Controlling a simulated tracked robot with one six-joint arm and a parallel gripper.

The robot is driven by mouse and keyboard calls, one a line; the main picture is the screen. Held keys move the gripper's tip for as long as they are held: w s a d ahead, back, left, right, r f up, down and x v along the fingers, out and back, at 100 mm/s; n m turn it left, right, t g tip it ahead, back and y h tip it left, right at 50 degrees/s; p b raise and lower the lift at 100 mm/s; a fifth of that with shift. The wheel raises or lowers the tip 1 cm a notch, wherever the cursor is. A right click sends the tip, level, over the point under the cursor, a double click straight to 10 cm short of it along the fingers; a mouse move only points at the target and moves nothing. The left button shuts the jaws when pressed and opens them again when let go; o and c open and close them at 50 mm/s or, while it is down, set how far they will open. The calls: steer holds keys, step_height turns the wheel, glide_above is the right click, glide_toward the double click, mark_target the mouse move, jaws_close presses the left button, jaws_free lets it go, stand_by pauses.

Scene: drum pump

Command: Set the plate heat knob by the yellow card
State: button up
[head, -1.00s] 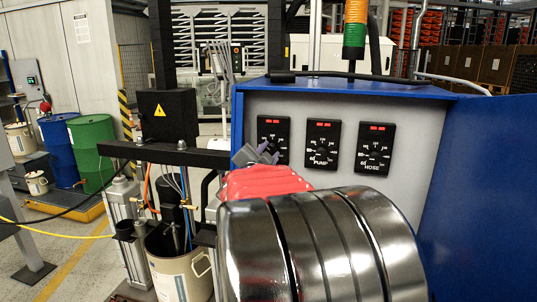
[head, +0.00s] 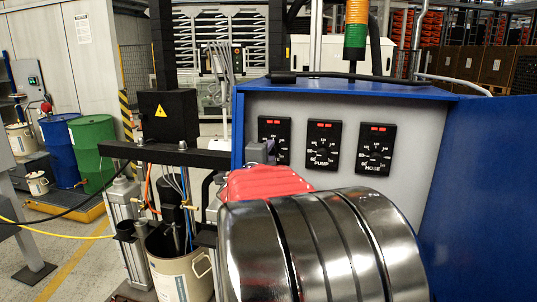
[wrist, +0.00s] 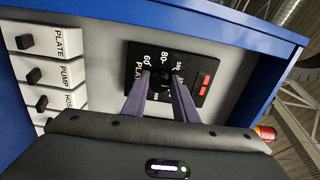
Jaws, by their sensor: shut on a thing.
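The PLATE heat dial is a black panel (head: 283,128) with two red display marks, at the left of a row of three on the grey cabinet front. It also shows in the wrist view (wrist: 190,62), turned on its side, with 60 and 80 readable on its scale. My gripper (wrist: 161,79) has both fingers at the dial's centre, shut on the black plate heat knob, which is mostly hidden between them. In the head view my gripper (head: 262,152) covers the dial's lower left. The knob's exact setting cannot be read. I see no yellow card in either view.
The PUMP dial (head: 323,146) and HOSE dial (head: 376,150) sit close to the right. White switch plates (wrist: 35,42) labelled PLATE, PUMP and HOSE line the panel in the wrist view. A blue door (head: 480,190) stands open at right.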

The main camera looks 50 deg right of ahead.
steer(key=shift+s+d+f, duration=0.1)
steer(key=shift+s+f, duration=0.05)
steer(key=shift+f, duration=0.1)
steer(key=o, duration=1.1)
steer(key=shift+r, duration=0.1)
steer(key=shift+c, duration=0.2)
steer(key=shift+a+r, duration=0.1)
steer(key=shift+a, duration=0.1)
steer(key=v, duration=1.3)
steer(key=shift+s+a, duration=0.15)
steer(key=shift+a, duration=0.05)
